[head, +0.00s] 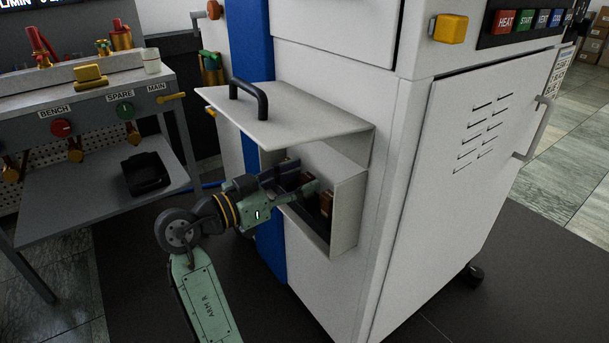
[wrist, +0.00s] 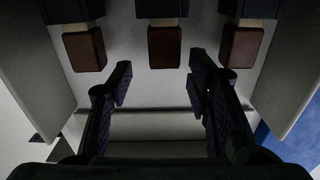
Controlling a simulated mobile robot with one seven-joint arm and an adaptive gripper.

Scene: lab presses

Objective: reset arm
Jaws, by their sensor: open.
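My arm reaches from the lower left into an open compartment (head: 347,215) on the front of the white press cabinet (head: 395,220). My gripper (head: 303,180) is at the compartment's mouth, below the raised flap (head: 300,122) with its black handle (head: 248,101). In the wrist view my gripper (wrist: 161,72) is open, its two dark fingers apart with nothing between them. Three brown-ended levers or blocks, left (wrist: 85,50), middle (wrist: 164,47) and right (wrist: 241,46), sit in a row beyond the fingertips. The fingers look apart from them.
The flap overhangs my gripper, and the compartment's side walls flank it. A bench (head: 85,80) with labelled valves stands at the left, with a black tray (head: 145,173) on its lower shelf. A cabinet door with a handle (head: 540,128) is at the right. Dark floor matting (head: 520,270) lies clear.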

